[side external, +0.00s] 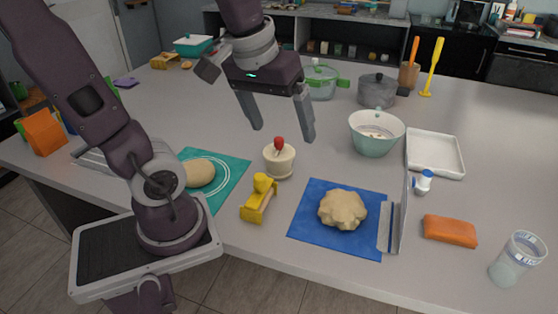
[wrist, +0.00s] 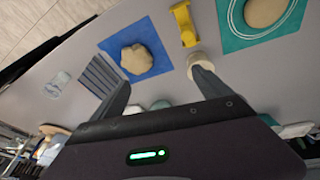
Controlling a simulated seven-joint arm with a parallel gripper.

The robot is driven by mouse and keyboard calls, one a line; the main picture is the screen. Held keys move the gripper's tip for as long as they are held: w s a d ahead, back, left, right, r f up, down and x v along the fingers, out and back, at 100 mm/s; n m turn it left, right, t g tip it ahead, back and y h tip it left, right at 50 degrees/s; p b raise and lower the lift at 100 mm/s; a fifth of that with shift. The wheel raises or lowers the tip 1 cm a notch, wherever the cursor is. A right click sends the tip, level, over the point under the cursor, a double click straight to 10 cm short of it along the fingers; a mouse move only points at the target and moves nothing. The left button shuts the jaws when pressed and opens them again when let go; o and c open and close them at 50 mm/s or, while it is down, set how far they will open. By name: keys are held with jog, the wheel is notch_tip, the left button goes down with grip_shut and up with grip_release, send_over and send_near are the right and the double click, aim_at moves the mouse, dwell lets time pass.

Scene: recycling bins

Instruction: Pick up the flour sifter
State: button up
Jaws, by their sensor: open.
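No object is clearly recognisable as a flour sifter. A small cream pot with a red knob (side external: 279,161) stands upright on the counter; I cannot tell whether it is the sifter. It also shows in the wrist view (wrist: 200,66), by the tip of one finger. A yellow tool (side external: 259,200) lies in front of it and also shows in the wrist view (wrist: 184,24). My gripper (side external: 282,133) is open and empty, pointing down above and behind the cream pot. Its two fingers also show apart in the wrist view (wrist: 162,82).
Dough (side external: 342,209) lies on a blue mat (side external: 305,230); more dough (side external: 200,173) lies on a teal mat (side external: 236,170). A mint bowl (side external: 376,138), white tray (side external: 436,153), orange block (side external: 450,231) and clear cup (side external: 517,260) stand to the right. Pots stand behind.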

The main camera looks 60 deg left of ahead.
jog(key=w+a+f+n+g, duration=0.2)
jog(key=w+a+f+n, duration=0.45)
jog(key=a, duration=0.25)
jog(key=n+g, duration=0.1)
jog(key=n, duration=0.4)
send_over(279, 148)
jog(key=f, duration=0.3)
jog(key=shift+w+a+f+m+h, duration=0.1)
jog(key=shift+w+f+m+h, duration=0.05)
jog(key=shift+w+m+h, duration=0.15)
jog(key=shift+g, duration=0.3)
jog(key=f, duration=0.5)
jog(key=a+f, duration=0.1)
jog(key=f, duration=0.1)
jog(key=shift+f, duration=0.35)
jog(key=c, duration=1.6)
